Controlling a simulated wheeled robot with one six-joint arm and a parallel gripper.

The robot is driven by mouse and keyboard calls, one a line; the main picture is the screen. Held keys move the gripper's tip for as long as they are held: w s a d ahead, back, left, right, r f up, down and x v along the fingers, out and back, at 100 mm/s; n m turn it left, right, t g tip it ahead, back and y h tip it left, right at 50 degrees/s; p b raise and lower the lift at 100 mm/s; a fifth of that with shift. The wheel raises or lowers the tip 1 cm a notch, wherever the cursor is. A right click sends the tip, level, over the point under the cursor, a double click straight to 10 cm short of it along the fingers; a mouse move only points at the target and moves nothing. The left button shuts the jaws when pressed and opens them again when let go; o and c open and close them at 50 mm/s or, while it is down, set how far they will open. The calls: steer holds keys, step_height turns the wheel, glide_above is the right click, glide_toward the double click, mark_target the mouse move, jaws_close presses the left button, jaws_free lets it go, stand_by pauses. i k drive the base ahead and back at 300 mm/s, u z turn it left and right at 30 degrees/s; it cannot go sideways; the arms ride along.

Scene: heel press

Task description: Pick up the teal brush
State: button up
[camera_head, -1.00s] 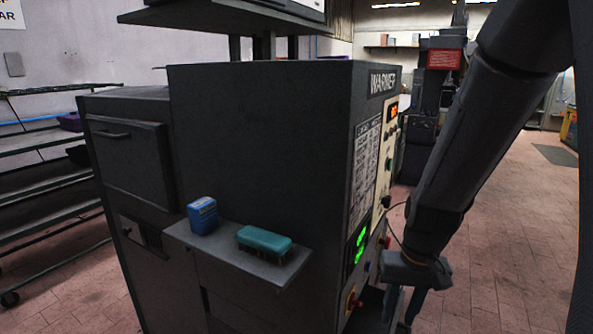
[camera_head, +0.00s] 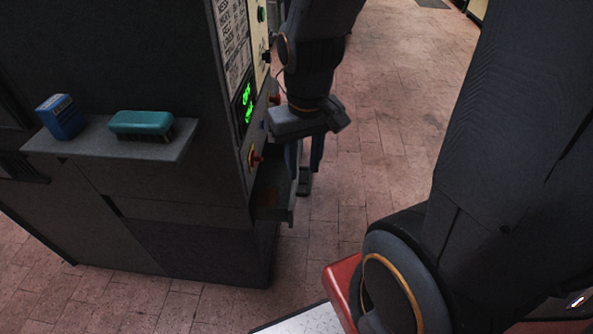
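The teal brush (camera_head: 142,122) lies bristles down on a small grey shelf (camera_head: 165,149) fixed to the side of the dark machine. My gripper (camera_head: 303,172) hangs to the right of the machine's control panel, with its fingers pointing down. It is well to the right of the brush and apart from it. The two fingers show a gap between them and nothing is seen held. The machine's edge is close to the fingers.
A blue box (camera_head: 60,116) stands on the shelf left of the brush. The dark machine (camera_head: 150,225) has a control panel with green displays (camera_head: 247,103) and a red knob (camera_head: 254,158) near my gripper. Tiled floor (camera_head: 380,130) to the right is clear.

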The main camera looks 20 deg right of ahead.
mark_target(132, 122)
steer(key=z, duration=2.15)
steer(key=i, duration=0.8)
steer(key=u, duration=2.75)
